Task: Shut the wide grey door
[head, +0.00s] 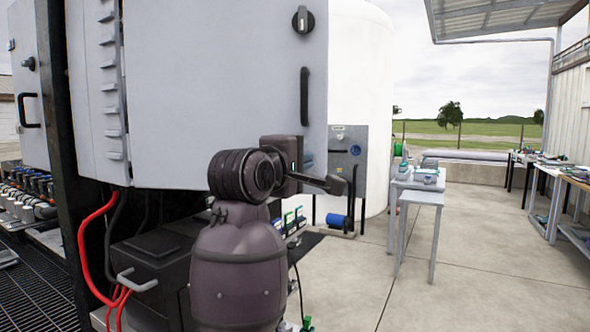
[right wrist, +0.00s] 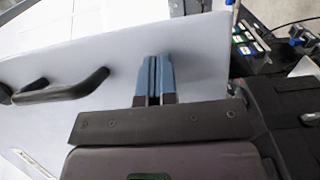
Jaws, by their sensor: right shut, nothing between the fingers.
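The wide grey door (head: 215,80) fills the upper middle of the head view. It has a dark rotary knob (head: 303,19) near its top right and a black upright handle (head: 304,96) below that. My right gripper (head: 308,160) is in front of the door's lower right part, below the handle. In the right wrist view its blue fingers (right wrist: 153,78) are together and empty, over the pale door face (right wrist: 200,65), with the black handle (right wrist: 62,88) to their left. I cannot tell whether the fingertips touch the door. My left gripper is not in view.
A louvred grey panel (head: 97,90) adjoins the door's left side. Another grey cabinet door (head: 27,85) stands at far left. A black case (head: 150,265) and red cables (head: 88,250) are below. A white tank (head: 360,70) stands behind; a small table (head: 421,198) and open concrete floor lie right.

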